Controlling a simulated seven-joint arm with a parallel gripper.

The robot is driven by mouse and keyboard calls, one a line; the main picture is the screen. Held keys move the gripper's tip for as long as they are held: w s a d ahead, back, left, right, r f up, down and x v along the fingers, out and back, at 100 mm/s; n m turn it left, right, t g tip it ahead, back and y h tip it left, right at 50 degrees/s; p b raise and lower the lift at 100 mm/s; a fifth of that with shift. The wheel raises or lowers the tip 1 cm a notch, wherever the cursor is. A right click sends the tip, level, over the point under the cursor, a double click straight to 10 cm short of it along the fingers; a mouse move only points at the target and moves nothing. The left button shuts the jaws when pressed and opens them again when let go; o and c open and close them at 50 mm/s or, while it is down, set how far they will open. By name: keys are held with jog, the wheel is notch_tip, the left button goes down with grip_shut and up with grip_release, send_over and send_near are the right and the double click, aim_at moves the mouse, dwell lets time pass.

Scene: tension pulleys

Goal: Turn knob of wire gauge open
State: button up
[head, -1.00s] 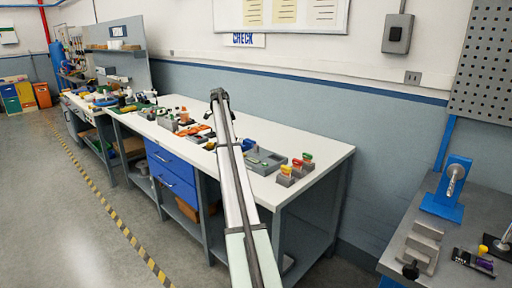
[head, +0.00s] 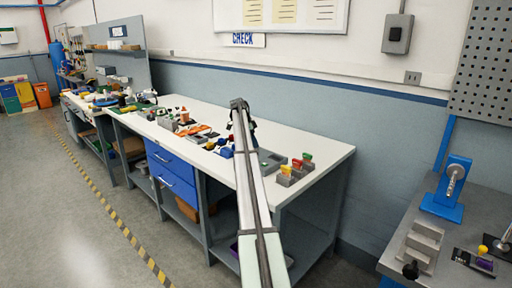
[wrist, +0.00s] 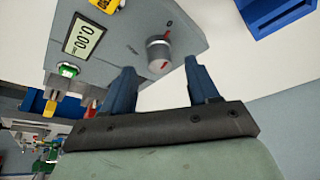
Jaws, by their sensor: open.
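The wire gauge, a grey box (wrist: 125,38), fills the upper left of the wrist view. Its display reads 0.00, and a green button sits below the display. The gauge's round silver knob (wrist: 159,57) has a red mark. My gripper (wrist: 163,75) is open, with its two dark blue fingers on either side of the knob's line and apart from each other. The knob shows between and just beyond the fingertips; I cannot tell the exact gap. In the head view my arm hides most of the fingers and part of a grey box (head: 271,164) on the bench.
The white bench (head: 318,157) holds small grey blocks with coloured tops (head: 292,172) at its right end and several tools farther left. A blue bin (wrist: 275,14) is at upper right in the wrist view. A grey table (head: 400,240) stands to the right.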

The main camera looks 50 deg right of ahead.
jog(key=shift+x, duration=1.7)
jog(key=c, duration=1)
